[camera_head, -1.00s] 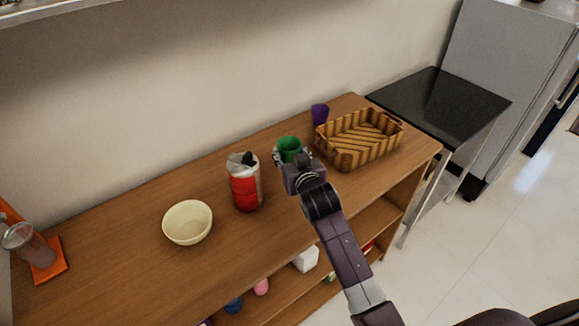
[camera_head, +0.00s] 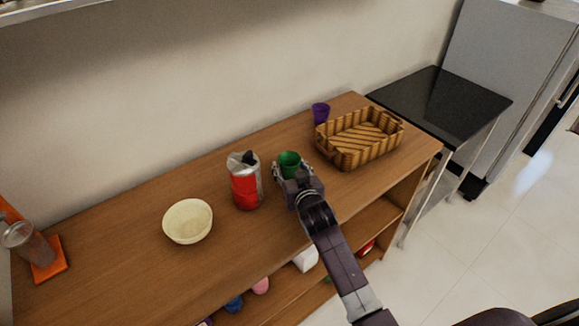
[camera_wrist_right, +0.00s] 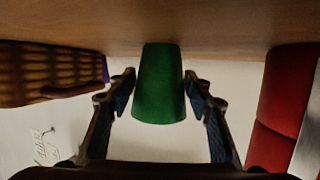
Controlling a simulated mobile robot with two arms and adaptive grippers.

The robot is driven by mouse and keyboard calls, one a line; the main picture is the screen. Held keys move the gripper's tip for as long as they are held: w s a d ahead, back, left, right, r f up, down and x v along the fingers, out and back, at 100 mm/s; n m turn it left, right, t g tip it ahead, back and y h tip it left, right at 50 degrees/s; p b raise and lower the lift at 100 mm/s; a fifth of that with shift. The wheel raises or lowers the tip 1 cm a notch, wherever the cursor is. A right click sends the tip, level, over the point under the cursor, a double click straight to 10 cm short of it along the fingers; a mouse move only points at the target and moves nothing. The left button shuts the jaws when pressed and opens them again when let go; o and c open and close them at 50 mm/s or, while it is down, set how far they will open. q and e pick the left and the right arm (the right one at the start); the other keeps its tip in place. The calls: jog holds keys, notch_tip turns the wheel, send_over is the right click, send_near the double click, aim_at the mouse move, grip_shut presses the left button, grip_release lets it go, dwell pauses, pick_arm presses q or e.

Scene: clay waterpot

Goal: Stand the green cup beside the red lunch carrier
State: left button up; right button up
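The green cup (camera_head: 290,161) stands upright on the wooden shelf top, just right of the red lunch carrier (camera_head: 245,190), with a small gap between them. My right gripper (camera_head: 293,171) is around the cup from the front. In the right wrist view, which is upside down, the green cup (camera_wrist_right: 160,90) is between the two fingers, with a narrow gap on each side, so the gripper is open. The red lunch carrier (camera_wrist_right: 285,105) is at the right edge there. My left gripper is not in view.
A wicker basket (camera_head: 342,158) is right of the cup, with a purple cup (camera_head: 320,112) behind it. A cream bowl (camera_head: 188,222) is left of the carrier. A glass on an orange mat (camera_head: 51,272) is at far left. The wall runs behind.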

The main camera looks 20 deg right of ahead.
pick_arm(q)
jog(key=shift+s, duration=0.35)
pick_arm(e)
jog(key=shift+o, duration=0.9)
jog(key=shift+r, duration=0.25)
jog(key=shift+s, duration=0.35)
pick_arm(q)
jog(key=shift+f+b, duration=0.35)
pick_arm(e)
jog(key=v, duration=1.1)
jog(key=shift+s+r, duration=0.1)
jog(key=shift+s, duration=0.05)
